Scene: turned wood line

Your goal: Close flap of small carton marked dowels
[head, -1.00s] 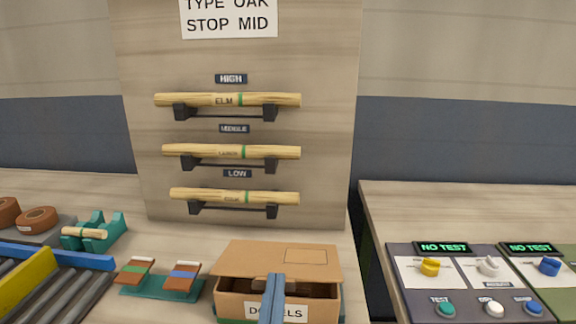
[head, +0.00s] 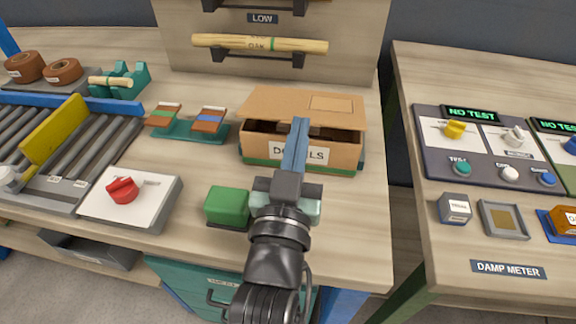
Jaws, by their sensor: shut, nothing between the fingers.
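The small cardboard carton marked dowels (head: 345,153) stands on the wooden bench, its label partly hidden behind my arm. Its flap (head: 275,103) is hinged up at the back and tilted, leaving a dark gap at the front. My gripper (head: 300,124) is shut and empty; its blue fingers reach over the carton's front edge toward the opening under the flap. Whether the fingertips touch the flap or the carton I cannot tell.
A green block (head: 228,203) lies just left of my arm. A red-knob panel (head: 130,198), a roller conveyor (head: 85,150) and a sample stand (head: 190,131) are further left. A damp meter panel (head: 490,150) is on the separate right bench.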

